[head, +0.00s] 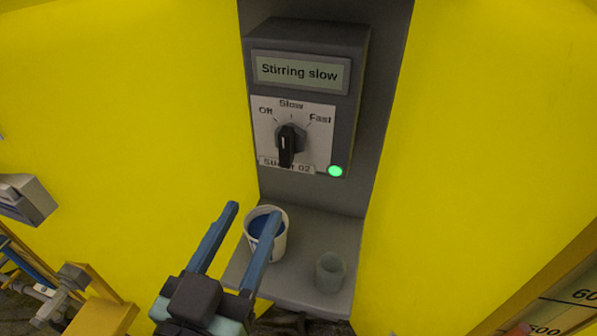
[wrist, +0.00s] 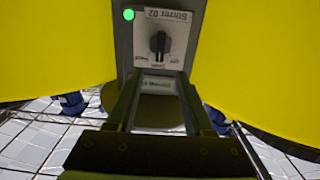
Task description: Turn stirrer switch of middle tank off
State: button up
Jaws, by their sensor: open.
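The stirrer switch box (head: 357,100) is mounted on a grey panel between yellow walls. Its display (head: 300,72) reads "Stirring slow". The black rotary knob (head: 288,147) has its white mark pointing up toward Slow, between Off on the left and Fast on the right. A green lamp (head: 335,171) is lit at lower right. The label reads "Stirrer 02", clear in the wrist view, where the knob (wrist: 160,43) appears upside down beyond the fingertips. My gripper (head: 253,211) is open and empty, below and left of the knob in the head view, not touching it.
A grey shelf (head: 305,222) sits under the box. It bears a white cup with blue contents (head: 281,246), partly hidden by my right finger, and a translucent grey beaker (head: 329,273). Another grey box (head: 28,198) is at far left. A graduated scale (head: 565,310) is at lower right.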

aim_at(284, 150)
jog(key=p+x, duration=0.1)
jog(key=x, duration=1.1)
jog(key=shift+w+d, duration=0.1)
jog(key=shift+w, duration=0.3)
grip_shut()
